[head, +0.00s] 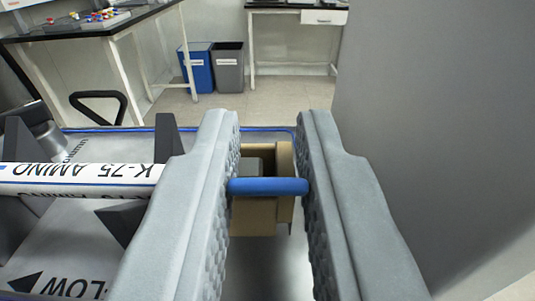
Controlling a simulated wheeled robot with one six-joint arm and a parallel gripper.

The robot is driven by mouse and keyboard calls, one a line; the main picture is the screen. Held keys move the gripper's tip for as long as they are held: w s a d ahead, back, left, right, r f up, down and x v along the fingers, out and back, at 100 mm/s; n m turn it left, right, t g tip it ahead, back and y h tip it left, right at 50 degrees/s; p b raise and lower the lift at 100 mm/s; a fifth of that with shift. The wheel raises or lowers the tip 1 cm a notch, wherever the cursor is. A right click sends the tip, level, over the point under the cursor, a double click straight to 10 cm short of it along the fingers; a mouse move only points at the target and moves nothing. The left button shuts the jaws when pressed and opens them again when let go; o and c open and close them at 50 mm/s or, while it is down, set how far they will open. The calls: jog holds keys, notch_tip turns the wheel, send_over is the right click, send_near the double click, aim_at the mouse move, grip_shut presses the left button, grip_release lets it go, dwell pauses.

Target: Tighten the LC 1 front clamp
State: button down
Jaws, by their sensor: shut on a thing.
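My gripper (268,122) is in the middle of the view, its two grey ridged fingers pointing away from me. It is shut on a short blue bar (268,187) that lies crosswise between the fingers. Behind and below the bar is a tan metal clamp body (285,160), partly hidden by the fingers and bar. I cannot read a label on this clamp. How tight it is does not show.
A white column (80,175) marked "K-75 AMINO", upside down, lies left on a grey tray (150,135) with dark cradles. A grey wall or panel (440,120) fills the right side. Benches (75,32) and blue (197,70) and grey bins (228,72) stand behind.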

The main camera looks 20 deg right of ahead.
jog(key=shift+w+d+r+g+y, duration=0.15)
jog(key=shift+w+g+y, duration=0.1)
jog(key=shift+g, duration=0.45)
jog(key=shift+w+d+r+g+y, duration=0.1)
jog(key=shift+w+r+g+y, duration=0.1)
jog(key=shift+g, duration=0.5)
jog(key=shift+w+d+r+g+y, duration=0.1)
jog(key=shift+w+g+y, duration=0.15)
jog(key=shift+g, duration=0.45)
jog(key=c, duration=1.3)
grip_release()
jog(key=shift+s, duration=0.1)
jog(key=shift+s+a+r, duration=0.1)
jog(key=shift+s+a, duration=0.05)
jog(key=v, duration=1.7)
